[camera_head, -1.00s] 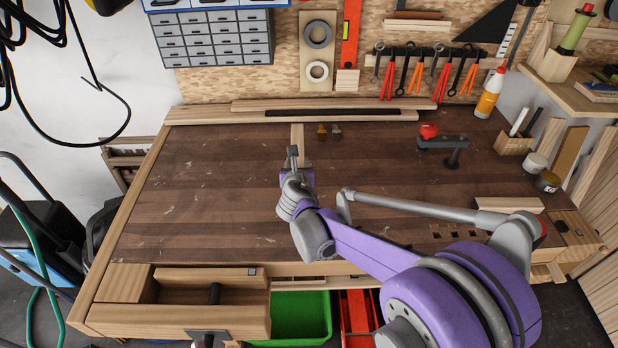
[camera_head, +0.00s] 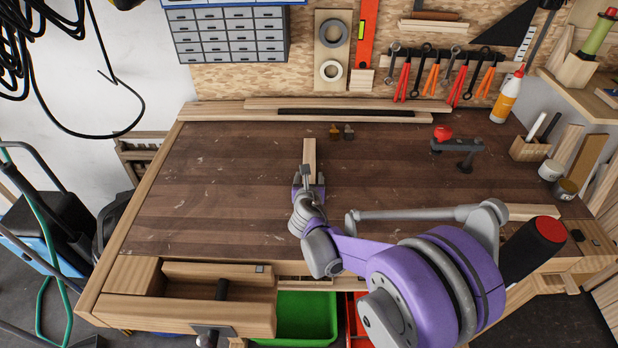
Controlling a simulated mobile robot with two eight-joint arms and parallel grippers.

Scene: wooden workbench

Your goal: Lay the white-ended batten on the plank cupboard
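A light wooden batten (camera_head: 309,152) points away from me over the middle of the workbench. Its near end is hidden behind my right gripper (camera_head: 305,177), and I cannot make out a white end. The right gripper appears shut on the batten; its fingers are small and partly hidden by the wrist. I cannot tell how far the batten is above the bench top. Upright planks (camera_head: 607,278) show at the lower right edge, possibly part of the plank cupboard; no top of it can be made out. My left gripper is not in view.
The dark bench top (camera_head: 210,190) is mostly clear to the left. Long wooden strips (camera_head: 220,113) lie along its back. A red-knobbed clamp (camera_head: 455,148), an orange-and-white bottle (camera_head: 507,97) and a wooden holder (camera_head: 530,148) stand at right. A vise (camera_head: 190,305) is at front left.

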